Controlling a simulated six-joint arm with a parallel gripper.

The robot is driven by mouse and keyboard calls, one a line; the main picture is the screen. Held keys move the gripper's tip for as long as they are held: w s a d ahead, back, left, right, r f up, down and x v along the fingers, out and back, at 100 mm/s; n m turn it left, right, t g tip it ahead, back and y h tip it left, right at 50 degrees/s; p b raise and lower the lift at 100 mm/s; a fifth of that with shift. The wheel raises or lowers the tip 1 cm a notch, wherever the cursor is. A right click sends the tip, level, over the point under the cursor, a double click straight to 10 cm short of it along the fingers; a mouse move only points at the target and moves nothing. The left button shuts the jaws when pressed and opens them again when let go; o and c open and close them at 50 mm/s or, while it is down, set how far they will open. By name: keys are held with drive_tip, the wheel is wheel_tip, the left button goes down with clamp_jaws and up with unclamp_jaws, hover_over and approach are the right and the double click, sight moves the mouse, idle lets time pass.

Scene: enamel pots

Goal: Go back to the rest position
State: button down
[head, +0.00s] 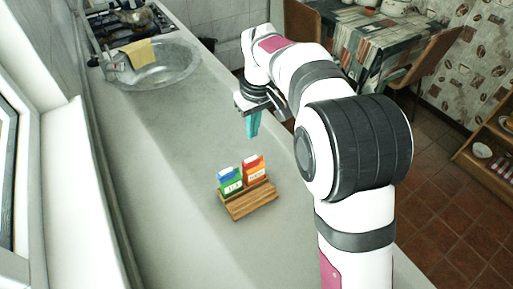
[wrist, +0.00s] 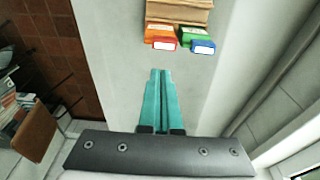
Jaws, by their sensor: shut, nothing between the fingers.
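My gripper (head: 254,124) has teal fingers and hangs over the grey counter, above and beyond the wooden holder in the head view. In the wrist view the fingers of my gripper (wrist: 159,74) are together, with nothing between them. The wooden holder (head: 251,203) stands on the counter with a green-and-blue packet (head: 230,181) and an orange-red packet (head: 256,168) in it, side by side. In the wrist view the orange packet (wrist: 160,32) and the green-and-blue packet (wrist: 198,40) show at the top, apart from the fingertips.
A round metal sink (head: 165,70) with a yellow cloth (head: 138,53) on it lies at the far left. A stove (head: 120,22) is behind it. A window frame (head: 70,190) borders the left. The counter (head: 180,190) around the holder is clear. A dining table (head: 365,45) stands beyond.

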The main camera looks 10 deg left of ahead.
drive_tip(key=s+d+r+m, duration=0.45)
drive_tip(key=s+d, duration=0.35)
drive_tip(key=d, duration=0.2)
drive_tip(key=s+d+f+m, duration=0.1)
drive_tip(key=s+d+m, duration=0.2)
drive_tip(key=s, duration=0.4)
drive_tip(key=s+d+f+m+g, duration=0.1)
drive_tip(key=s+d+m, duration=0.1)
drive_tip(key=s, duration=0.6)
drive_tip(key=s+d+f+m, duration=0.2)
drive_tip(key=s+m, duration=0.3)
drive_tip(key=s, duration=0.3)
drive_tip(key=shift+d+y, duration=0.3)
drive_tip(key=shift+d, duration=0.55)
